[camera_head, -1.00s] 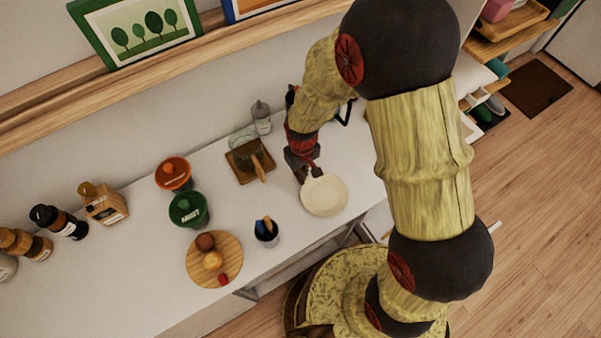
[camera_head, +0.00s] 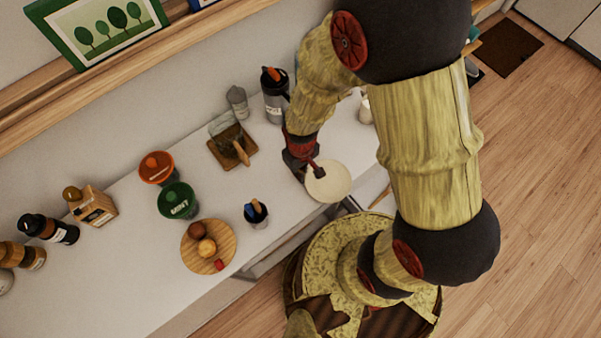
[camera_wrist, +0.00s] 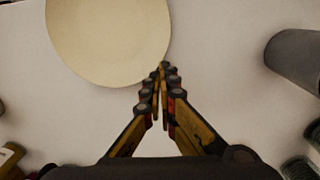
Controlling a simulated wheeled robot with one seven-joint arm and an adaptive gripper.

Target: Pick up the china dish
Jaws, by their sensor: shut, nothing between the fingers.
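The china dish (camera_head: 333,187) is a round, cream-coloured plate near the front edge of the white counter. In the wrist view the dish (camera_wrist: 108,38) fills the upper left, cut off by the top edge. My gripper (camera_head: 319,173) is at the upper-left part of the dish in the head view. In the wrist view my gripper (camera_wrist: 163,70) has its fingertips together, beside the dish's lower-right rim, with nothing between them. I cannot tell whether the fingertips touch the rim.
A dark cup with utensils (camera_head: 256,215), a round board with fruit (camera_head: 188,262), green (camera_head: 177,202) and orange (camera_head: 157,168) tubs stand left. Behind are a wooden tray (camera_head: 218,157) and a dark flask (camera_head: 275,98). A grey cylinder (camera_wrist: 297,60) is right in the wrist view.

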